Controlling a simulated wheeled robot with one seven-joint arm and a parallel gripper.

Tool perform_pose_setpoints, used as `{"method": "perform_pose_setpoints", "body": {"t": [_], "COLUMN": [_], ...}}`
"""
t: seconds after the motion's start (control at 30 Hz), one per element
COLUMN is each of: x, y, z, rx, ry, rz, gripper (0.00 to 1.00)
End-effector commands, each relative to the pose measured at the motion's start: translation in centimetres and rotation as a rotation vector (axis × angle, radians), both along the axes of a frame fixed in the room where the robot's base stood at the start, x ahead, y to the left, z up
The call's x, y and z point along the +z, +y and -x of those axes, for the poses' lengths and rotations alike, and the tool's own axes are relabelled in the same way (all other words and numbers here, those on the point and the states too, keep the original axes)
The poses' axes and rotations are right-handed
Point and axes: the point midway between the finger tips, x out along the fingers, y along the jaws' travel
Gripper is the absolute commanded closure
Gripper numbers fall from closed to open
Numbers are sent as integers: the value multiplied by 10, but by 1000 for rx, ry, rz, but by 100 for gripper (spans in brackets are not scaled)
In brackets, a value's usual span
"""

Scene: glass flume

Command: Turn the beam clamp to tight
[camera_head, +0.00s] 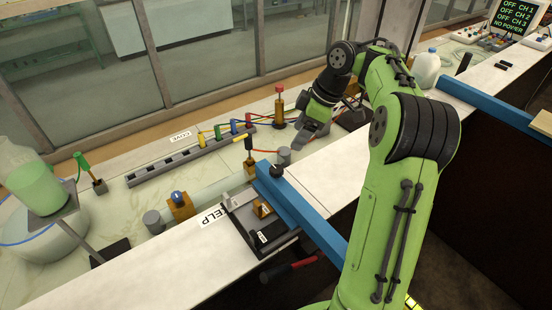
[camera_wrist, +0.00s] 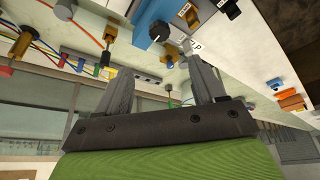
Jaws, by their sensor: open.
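A grey clamp plate (camera_head: 240,205) with small labels and an orange-brown block (camera_head: 263,209) sits beside the beam. A red-handled lever (camera_head: 302,264) sticks out below it at the bench front; I cannot tell which part is the beam clamp's handle. My gripper (camera_head: 312,132) is beyond the beam, over the bench, apart from these parts. In the wrist view my gripper (camera_wrist: 165,78) is open and empty, with the blue beam (camera_wrist: 148,14) and black knob (camera_wrist: 160,30) beyond its fingertips.
A grey rail (camera_head: 190,160) with coloured plugs and wires lies behind. A red-topped brass post (camera_head: 279,105) stands near my gripper. A green beaker (camera_head: 38,187) is at left, a white jug (camera_head: 426,70) and a screen (camera_head: 513,20) at back right.

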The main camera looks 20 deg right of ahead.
Motion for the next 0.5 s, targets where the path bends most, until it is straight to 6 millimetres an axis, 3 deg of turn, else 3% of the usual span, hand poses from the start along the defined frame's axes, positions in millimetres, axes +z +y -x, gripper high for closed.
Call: {"method": "perform_pose_setpoints", "body": {"t": [0.03, 0.1, 0.5], "x": [-20, -37, -120], "y": [5, 11, 40], "z": [-2, -6, -26], "rx": [4, 2, -2], "ry": [4, 6, 4], "rz": [0, -1, -1], "gripper": [31, 31, 31]}}
